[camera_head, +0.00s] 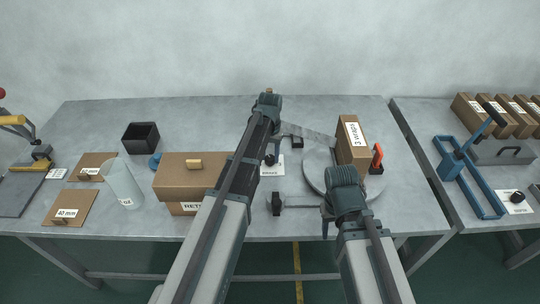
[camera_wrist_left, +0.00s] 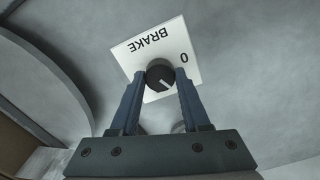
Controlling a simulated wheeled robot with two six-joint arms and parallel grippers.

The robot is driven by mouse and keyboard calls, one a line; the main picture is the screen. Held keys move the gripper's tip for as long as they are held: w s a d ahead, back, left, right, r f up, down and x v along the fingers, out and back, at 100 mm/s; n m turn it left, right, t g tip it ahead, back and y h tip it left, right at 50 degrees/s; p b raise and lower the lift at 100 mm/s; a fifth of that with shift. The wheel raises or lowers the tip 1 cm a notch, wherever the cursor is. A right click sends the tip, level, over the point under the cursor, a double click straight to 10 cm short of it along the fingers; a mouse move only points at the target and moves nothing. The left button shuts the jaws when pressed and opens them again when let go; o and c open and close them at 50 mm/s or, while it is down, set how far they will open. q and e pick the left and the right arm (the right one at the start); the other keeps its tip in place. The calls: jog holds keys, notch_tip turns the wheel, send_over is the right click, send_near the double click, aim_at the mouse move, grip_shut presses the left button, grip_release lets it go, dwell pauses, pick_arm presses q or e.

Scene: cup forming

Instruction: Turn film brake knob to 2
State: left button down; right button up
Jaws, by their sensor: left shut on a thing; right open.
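The film brake knob (camera_wrist_left: 158,75) is a round black knob on a white plate (camera_wrist_left: 133,62) marked BRAKE, upside down in the left wrist view. The mark 0 is to the knob's upper right. A pale pointer line on the knob points down and slightly right. My left gripper (camera_wrist_left: 160,82) has its two blue fingers closed around the knob's sides. No mark 2 is visible. In the head view the brake plate (camera_head: 270,170) shows beside my left arm. My right gripper (camera_head: 345,190) is over the round grey disc, its fingertips hard to see.
A tall carton marked 3 wraps (camera_head: 352,142) and a red-orange handle (camera_head: 377,156) stand at the disc's right. A wide brown carton (camera_head: 185,178) lies left of my left arm. A clear cylinder (camera_head: 124,182) and black box (camera_head: 141,137) stand further left.

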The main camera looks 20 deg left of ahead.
aim_at(270, 157)
pick_arm(q)
jog(key=m, duration=0.5)
jog(key=shift+m, duration=0.3)
jog(key=m, duration=0.5)
jog(key=shift+m, duration=0.4)
jog(key=shift+c, duration=1.9)
grip_release()
jog(key=shift+r, duration=0.1)
notch_tip(270, 157, up, 14)
jog(key=p, duration=1.3)
jog(key=shift+f+p, duration=0.2)
jog(key=shift+p, duration=0.2)
